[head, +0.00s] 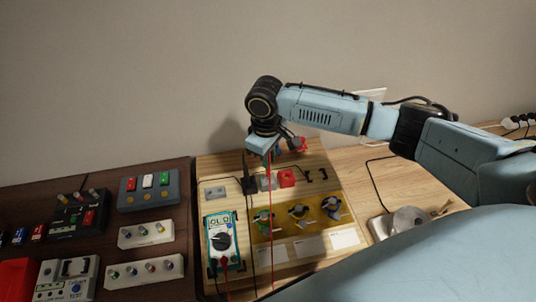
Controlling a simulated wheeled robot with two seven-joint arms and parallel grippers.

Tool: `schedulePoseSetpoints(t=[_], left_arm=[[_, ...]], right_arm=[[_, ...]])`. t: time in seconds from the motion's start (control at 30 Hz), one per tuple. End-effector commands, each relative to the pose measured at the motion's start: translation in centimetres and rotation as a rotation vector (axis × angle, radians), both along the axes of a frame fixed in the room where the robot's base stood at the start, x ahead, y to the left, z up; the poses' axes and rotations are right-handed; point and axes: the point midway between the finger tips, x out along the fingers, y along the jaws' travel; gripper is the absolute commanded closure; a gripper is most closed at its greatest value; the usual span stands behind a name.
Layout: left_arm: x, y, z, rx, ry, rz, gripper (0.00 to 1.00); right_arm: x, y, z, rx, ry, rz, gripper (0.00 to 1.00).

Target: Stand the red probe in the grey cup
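My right gripper (272,148) is over the back of the light wooden board, above the cups. It appears shut on the red probe (270,160), a thin red upright line under the fingers; the fingers are small and partly hidden by my wrist. The probe's red lead runs down the picture in front of the board. The grey cup (268,183) is just below the gripper, between a black cup (250,187) and a red cup (287,178). I cannot tell whether the probe's tip is inside the grey cup. My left gripper is not in view.
A black probe (245,163) stands at the black cup. A teal multimeter (223,242) lies in front, beside a yellow tray (333,228) with several small parts. Switch boxes (148,190) fill the dark table at left.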

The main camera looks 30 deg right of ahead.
Motion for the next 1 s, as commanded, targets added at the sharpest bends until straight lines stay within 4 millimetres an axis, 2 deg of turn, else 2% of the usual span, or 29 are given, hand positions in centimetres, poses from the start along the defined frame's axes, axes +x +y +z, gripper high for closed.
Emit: schedulePoseSetpoints(t=[0.47, 1.0], left_arm=[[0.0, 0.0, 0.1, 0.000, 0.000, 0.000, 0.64], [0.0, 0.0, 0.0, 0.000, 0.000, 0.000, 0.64]], right_arm=[[0.0, 0.0, -0.1, 0.001, 0.001, 0.000, 1.00], [0.0, 0.1, -1.4, 0.001, 0.000, 0.000, 1.00]])
